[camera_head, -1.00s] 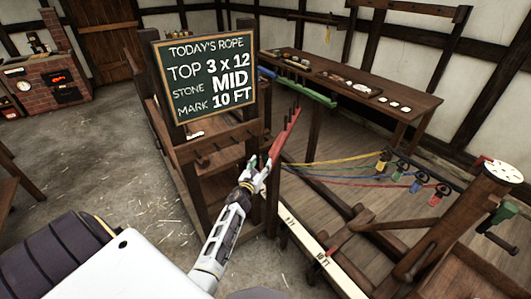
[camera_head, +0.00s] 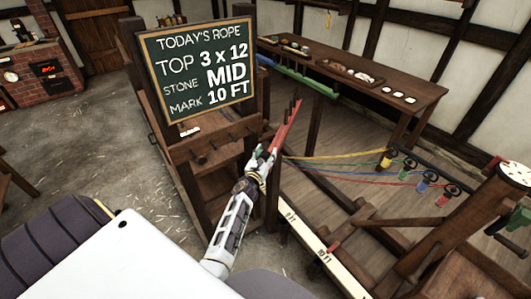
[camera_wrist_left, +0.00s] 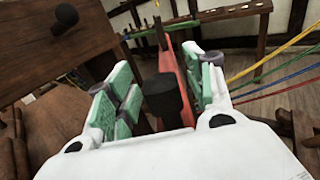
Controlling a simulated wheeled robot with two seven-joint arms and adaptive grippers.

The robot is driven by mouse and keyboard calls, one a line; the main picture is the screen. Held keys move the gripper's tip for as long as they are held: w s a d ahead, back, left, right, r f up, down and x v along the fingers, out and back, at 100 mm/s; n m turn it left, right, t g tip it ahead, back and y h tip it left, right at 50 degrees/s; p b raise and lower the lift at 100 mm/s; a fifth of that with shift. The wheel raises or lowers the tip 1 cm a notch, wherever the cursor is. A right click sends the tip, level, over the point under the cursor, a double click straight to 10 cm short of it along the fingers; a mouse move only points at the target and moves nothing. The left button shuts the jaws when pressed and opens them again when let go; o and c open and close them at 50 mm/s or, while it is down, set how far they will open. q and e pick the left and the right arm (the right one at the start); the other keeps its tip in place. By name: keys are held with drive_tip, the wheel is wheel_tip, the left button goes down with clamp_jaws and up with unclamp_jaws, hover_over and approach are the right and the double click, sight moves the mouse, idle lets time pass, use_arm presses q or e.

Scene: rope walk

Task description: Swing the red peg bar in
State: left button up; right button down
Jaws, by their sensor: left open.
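The red peg bar (camera_head: 284,128) sticks out from the dark wooden frame beside the chalkboard, with short upright pegs on it. My left gripper (camera_head: 263,156) is at the bar's near end. In the left wrist view the red bar (camera_wrist_left: 171,58) runs between the green-padded fingers of my open left gripper (camera_wrist_left: 160,88). A dark round knob (camera_wrist_left: 162,94) also stands between the fingers. I cannot tell whether either finger touches the bar. My right gripper is not in view.
A chalkboard (camera_head: 200,69) stands on the frame. A green peg bar (camera_head: 304,76) and a blue one (camera_head: 266,60) lie farther back. Coloured strands stretch right to hooks near a wooden post (camera_head: 508,190). A long table (camera_head: 420,92) stands behind.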

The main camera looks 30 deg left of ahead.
use_arm(q)
drive_tip(key=shift+c, duration=0.9)
clamp_jaws()
